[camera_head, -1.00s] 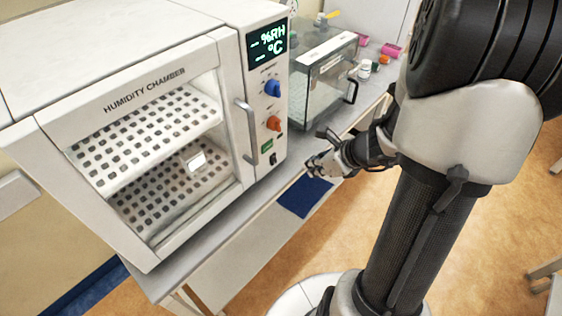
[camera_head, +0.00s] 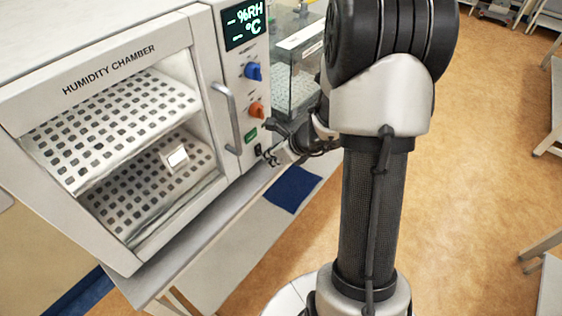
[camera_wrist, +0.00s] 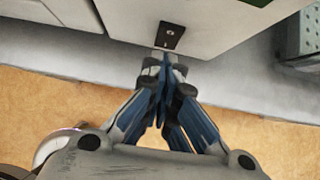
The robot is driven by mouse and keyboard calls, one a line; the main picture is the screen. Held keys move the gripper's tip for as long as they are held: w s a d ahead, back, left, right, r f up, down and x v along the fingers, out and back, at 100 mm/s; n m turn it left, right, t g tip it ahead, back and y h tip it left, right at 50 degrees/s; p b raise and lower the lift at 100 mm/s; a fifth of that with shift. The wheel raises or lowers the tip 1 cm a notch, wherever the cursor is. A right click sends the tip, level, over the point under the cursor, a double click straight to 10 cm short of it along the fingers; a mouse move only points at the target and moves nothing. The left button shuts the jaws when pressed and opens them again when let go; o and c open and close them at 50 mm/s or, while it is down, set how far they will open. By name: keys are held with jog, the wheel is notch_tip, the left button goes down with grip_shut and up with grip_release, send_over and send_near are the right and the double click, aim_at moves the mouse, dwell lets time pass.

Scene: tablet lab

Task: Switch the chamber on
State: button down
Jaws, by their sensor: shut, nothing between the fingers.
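The humidity chamber (camera_head: 108,83) is a white box at the left in the head view, its window showing two perforated shelves. Its display (camera_head: 244,24) shows dashes before %RH and °C. Below are a blue knob (camera_head: 253,72), an orange knob (camera_head: 256,110), a green label (camera_head: 251,135) and a small black switch (camera_head: 258,149). The switch also shows in the wrist view (camera_wrist: 170,36), just beyond my fingertips. My gripper (camera_wrist: 164,62) is shut and empty, close in front of the panel's lower part. Whether it touches the panel cannot be told. My gripper also shows in the head view (camera_head: 268,156).
A white item with a bright face (camera_head: 176,157) sits on the lower shelf. The door handle (camera_head: 228,118) is just left of the panel. A glass-sided box (camera_head: 296,75) stands right of the chamber.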

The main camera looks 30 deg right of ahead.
jog(key=shift+w, duration=0.3)
jog(key=shift+w+a+f+b, duration=0.2)
jog(key=shift+w+f+b, duration=0.1)
jog(key=shift+f+b, duration=0.1)
jog(key=shift+r, duration=0.3)
jog(key=shift+r+p, duration=0.75)
jog(key=shift+p, duration=0.1)
